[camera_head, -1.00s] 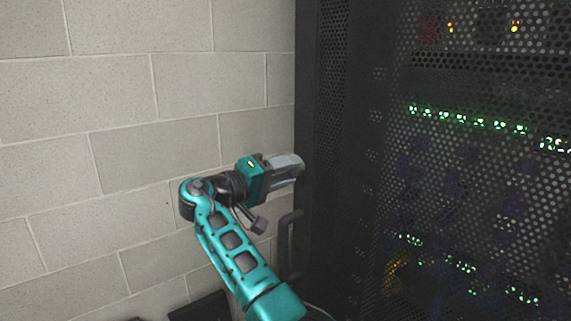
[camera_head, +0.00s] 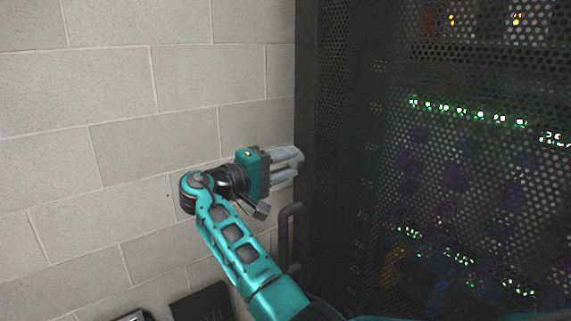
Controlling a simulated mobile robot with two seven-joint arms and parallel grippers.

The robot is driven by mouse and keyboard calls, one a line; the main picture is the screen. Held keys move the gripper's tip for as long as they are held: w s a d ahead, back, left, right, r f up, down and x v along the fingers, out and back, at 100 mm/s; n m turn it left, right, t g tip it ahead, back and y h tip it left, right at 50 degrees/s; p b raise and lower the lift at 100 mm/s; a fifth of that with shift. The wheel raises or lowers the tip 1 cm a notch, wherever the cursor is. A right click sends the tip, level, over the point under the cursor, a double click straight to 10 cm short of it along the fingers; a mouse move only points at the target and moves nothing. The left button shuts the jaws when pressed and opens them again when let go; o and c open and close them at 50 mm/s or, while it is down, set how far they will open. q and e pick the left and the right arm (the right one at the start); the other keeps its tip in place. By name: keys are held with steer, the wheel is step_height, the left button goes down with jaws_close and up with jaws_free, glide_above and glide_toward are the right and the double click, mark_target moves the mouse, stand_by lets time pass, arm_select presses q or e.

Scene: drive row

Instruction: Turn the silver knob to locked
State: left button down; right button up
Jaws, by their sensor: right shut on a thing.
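My right gripper (camera_head: 300,160) is at the left edge of the dark rack door, above the door handle. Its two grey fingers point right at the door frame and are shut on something. The silver knob itself is hidden behind the fingers, so I cannot make out its angle. My left gripper is not in view.
The black perforated rack door (camera_head: 450,160) fills the right side, with rows of green and yellow lights behind the mesh. A dark vertical handle (camera_head: 284,240) stands out just below the gripper. A pale block wall (camera_head: 130,70) fills the left. Dark objects (camera_head: 203,303) sit low at the bottom.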

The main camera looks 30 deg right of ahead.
steer(key=o, duration=1.1)
steer(key=shift+c, duration=0.2)
steer(key=s+a+b, duration=0.1)
steer(key=a+b, duration=0.1)
steer(key=a, duration=1.1)
steer(key=shift+f, duration=0.2)
